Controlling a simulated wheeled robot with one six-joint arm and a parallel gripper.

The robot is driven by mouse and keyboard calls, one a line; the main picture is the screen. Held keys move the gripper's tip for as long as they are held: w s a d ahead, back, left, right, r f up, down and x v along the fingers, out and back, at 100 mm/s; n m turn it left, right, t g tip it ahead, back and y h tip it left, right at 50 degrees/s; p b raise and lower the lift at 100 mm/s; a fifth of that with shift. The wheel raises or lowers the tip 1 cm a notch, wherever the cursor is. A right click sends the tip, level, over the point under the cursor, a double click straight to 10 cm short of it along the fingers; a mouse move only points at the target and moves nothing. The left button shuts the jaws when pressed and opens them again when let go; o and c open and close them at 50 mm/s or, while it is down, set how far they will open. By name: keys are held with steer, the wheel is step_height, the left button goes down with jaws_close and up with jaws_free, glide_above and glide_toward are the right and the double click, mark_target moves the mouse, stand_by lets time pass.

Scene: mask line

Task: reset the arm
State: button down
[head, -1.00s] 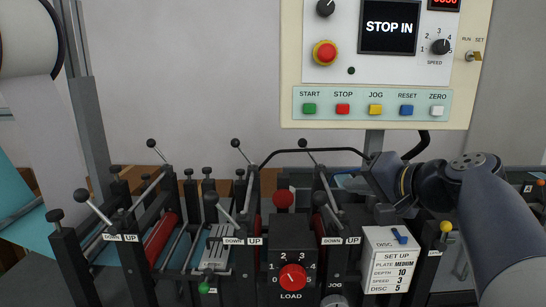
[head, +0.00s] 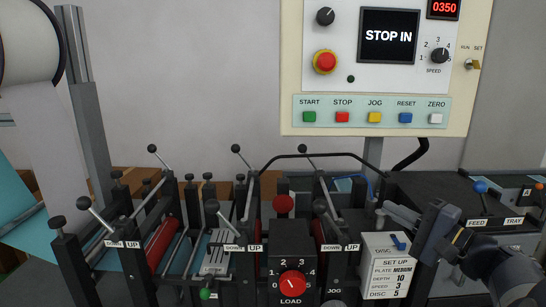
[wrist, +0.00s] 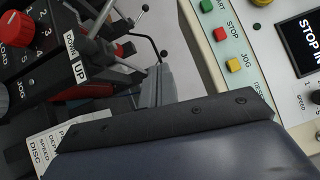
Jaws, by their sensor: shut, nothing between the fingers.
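My gripper (head: 397,213) is low at the right of the machine in the head view, behind the white SET UP card (head: 387,265). Its grey fingers are shut with nothing between them and point left. In the wrist view the shut fingers (wrist: 157,88) point up toward the black curved bar and a ball-ended lever. My forearm enters from the lower right corner of the head view.
The control panel (head: 380,60) reads STOP IN and 0350, with coloured buttons below. The red LOAD dial (head: 292,283) and several ball-ended levers stand left of my gripper. A blue-knobbed FEED lever (head: 480,187) is on the right. The wall space above the levers is clear.

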steer(key=shift+d+f+m+t+y, duration=0.3)
steer(key=shift+d+f+m+t, duration=0.3)
steer(key=shift+f+m, duration=0.2)
